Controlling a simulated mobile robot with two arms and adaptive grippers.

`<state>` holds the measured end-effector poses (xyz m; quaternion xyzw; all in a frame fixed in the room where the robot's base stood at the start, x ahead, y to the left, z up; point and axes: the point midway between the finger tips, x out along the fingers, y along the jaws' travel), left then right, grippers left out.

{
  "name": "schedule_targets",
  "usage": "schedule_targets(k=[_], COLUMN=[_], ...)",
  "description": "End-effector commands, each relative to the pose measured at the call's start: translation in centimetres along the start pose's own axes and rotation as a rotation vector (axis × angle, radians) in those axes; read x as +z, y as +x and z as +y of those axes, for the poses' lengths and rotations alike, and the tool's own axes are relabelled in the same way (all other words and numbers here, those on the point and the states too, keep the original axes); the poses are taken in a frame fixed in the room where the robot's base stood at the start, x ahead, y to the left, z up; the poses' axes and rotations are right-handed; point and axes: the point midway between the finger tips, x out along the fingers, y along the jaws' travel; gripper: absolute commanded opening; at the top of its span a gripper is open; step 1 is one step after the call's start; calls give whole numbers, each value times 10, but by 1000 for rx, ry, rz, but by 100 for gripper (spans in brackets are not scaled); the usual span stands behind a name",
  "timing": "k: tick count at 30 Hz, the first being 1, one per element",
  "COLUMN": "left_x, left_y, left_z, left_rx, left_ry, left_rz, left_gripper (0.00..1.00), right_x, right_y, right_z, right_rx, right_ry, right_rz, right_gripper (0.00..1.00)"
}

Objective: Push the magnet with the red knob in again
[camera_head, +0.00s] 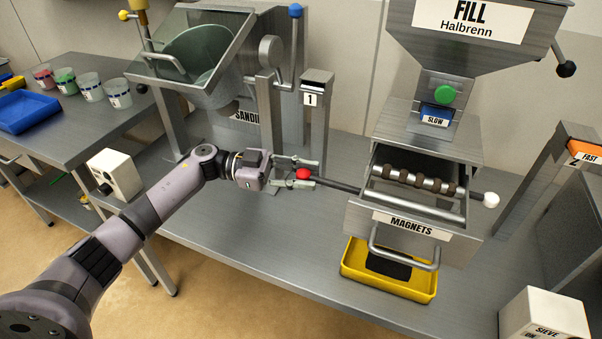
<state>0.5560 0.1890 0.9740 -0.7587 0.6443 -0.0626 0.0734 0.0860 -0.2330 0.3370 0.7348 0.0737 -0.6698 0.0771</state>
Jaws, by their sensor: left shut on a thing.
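The red knob (303,174) sits between the fingers of my left gripper (300,173), which is shut on it. A dark rod (337,186) runs from the knob to the right, to the left side of the magnet housing (399,223) labelled MAGNETS. Inside the open top, a smooth shiny bar (415,206) lies near the front, in line with this rod. Behind it lies a second bar (418,179) with dark bands or clumps; a white knob (491,200) shows at its right end. My right gripper is not in view.
A yellow tray (425,291) stands below the housing handle (404,258). The FILL hopper (470,45) rises above and behind. A post marked 1 (316,110) stands behind my left gripper. The bench front left of the tray (270,240) is clear.

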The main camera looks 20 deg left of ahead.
Motion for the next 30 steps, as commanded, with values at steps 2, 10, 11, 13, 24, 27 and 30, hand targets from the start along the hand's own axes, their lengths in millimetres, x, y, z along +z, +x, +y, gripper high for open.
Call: schedule_targets(k=[2,10,11,13,24,27,30], left_x=[-7,-6,-6,-4,-3,-3,-3], left_y=[17,70,73,76,78,77,77], left_z=[3,14,14,15,17,16,16], left_rx=[4,2,2,1,4,3,2], left_ry=[-1,-1,-1,0,0,0,0], left_rz=[3,1,1,0,2,1,1], left_gripper=[0,0,0,0,30,37,44], right_x=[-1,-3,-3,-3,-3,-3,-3], right_y=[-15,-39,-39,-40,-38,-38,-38], right_z=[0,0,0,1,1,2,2], right_rx=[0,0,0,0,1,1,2], right_ry=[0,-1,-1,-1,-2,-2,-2], right_rz=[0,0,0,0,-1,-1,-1], right_gripper=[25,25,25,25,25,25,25])
